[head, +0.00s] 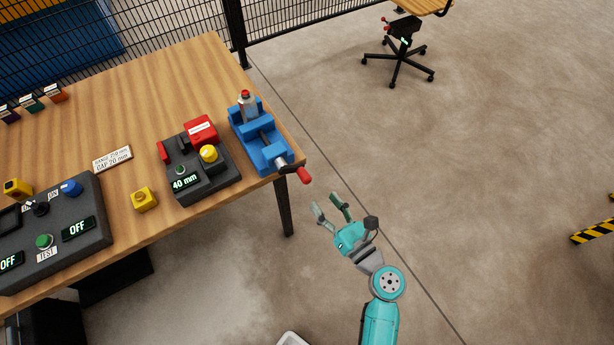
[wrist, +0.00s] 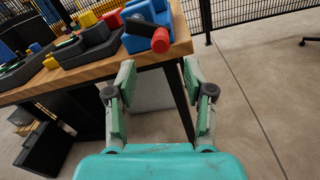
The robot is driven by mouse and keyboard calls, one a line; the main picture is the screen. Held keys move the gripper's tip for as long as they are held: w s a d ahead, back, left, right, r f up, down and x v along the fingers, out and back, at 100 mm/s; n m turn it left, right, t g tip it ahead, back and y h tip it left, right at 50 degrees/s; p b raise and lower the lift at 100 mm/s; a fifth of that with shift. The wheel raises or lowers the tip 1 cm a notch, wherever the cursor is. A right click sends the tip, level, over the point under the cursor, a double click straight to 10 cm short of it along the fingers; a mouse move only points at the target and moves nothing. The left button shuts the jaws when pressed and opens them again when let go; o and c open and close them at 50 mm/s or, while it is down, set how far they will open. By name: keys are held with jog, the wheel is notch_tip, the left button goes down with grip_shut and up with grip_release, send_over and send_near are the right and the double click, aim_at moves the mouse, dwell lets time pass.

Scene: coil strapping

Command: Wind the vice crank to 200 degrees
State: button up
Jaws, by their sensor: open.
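The blue vice (head: 262,140) sits at the right corner of the wooden table. A grey part with a red top (head: 246,104) stands upright at its far end. The crank's red handle (head: 304,175) sticks out past the table's edge, toward my gripper. In the wrist view the red handle (wrist: 160,40) shows above and beyond my fingers, in front of the blue vice (wrist: 136,40). My gripper (head: 330,208) is open and empty, off the table, to the lower right of the handle and apart from it. In the wrist view its fingers (wrist: 158,90) are spread wide.
A dark box with a "40 mm" display (head: 196,172) stands left of the vice. A yellow block (head: 144,199) and a dark control panel (head: 65,238) lie further left on the table (head: 120,85).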

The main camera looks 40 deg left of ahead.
aim_at(309, 182)
jog(key=x, duration=0.9)
jog(key=shift+a, duration=0.2)
grip_shut()
